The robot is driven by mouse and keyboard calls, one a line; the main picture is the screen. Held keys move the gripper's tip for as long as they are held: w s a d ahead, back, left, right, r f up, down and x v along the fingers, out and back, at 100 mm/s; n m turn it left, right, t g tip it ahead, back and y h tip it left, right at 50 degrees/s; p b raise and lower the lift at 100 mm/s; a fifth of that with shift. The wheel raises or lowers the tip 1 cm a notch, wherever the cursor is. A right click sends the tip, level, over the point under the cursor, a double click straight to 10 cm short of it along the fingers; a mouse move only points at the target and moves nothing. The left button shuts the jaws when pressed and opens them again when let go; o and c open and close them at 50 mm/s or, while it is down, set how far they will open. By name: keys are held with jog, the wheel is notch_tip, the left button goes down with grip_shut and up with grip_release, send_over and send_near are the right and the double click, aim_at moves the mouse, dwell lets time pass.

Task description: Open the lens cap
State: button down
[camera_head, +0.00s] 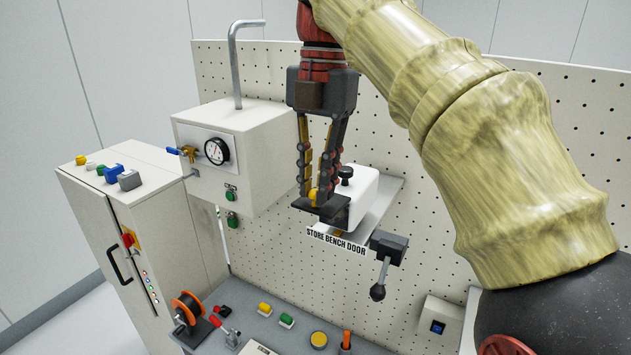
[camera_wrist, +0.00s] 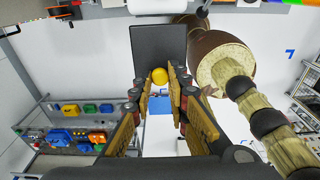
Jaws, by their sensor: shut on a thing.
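The lens cap looks to be a flat dark plate (camera_head: 318,207) at the front of a white housing (camera_head: 365,197) with a black knob on top. In the head view the plate sticks out from the housing, roughly level. In the wrist view the plate (camera_wrist: 158,45) is a dark square straight ahead. A yellow ball knob (camera_wrist: 159,76) sits at its near edge. My gripper (camera_head: 316,192) comes down from above, its fingers shut on this knob. The fingertips partly hide the knob in the head view. The lens itself is hidden.
The housing stands on a shelf marked "STORE BENCH DOOR" (camera_head: 336,241), against a pegboard (camera_head: 420,255). A lever with a black ball (camera_head: 377,292) hangs to its right. A gauge box (camera_head: 235,155) is on the left. Below is a bench with buttons (camera_head: 318,340) and a spool (camera_head: 187,308).

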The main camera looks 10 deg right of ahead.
jog(key=c, duration=1.7)
grip_release()
jog(key=shift+f, duration=0.1)
